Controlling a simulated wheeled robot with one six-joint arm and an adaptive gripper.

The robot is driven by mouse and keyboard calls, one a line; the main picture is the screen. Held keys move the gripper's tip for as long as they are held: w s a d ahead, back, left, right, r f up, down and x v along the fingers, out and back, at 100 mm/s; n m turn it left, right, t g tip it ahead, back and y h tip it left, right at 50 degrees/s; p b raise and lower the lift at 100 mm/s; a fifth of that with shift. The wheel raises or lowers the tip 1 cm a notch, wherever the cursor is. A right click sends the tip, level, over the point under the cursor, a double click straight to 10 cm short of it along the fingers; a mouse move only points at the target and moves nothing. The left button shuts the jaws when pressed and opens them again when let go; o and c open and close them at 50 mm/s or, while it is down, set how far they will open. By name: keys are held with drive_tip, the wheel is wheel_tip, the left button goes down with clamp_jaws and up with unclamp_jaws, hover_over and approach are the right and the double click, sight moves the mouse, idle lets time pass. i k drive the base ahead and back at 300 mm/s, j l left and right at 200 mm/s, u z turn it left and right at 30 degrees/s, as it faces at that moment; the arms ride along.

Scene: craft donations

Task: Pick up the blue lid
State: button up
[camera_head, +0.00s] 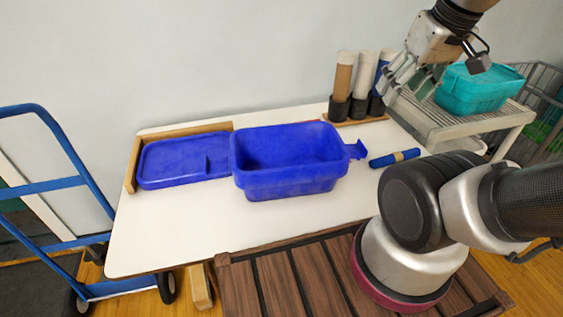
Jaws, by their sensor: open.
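The blue lid (183,161) lies flat at the left of the white table, against a wooden L-shaped strip (133,164). It has a small raised part near its right end. An open blue bin (290,161) stands directly to its right, touching or nearly touching the lid's edge. My gripper (393,84) is at the upper right, above the table near the tubes, far from the lid. It is open, and I see nothing held in it.
Several upright tubes (343,79) stand in dark holders at the back. A blue roll with a tan band (394,158) lies right of the bin. A teal box (477,88) sits on a pale rack (455,124). The table's front (180,235) is clear. A blue hand truck (57,187) stands left.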

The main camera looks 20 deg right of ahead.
sight(178, 161)
drive_tip(key=i+j, duration=0.1)
drive_tip(key=j, duration=1.25)
drive_tip(key=i, duration=0.05)
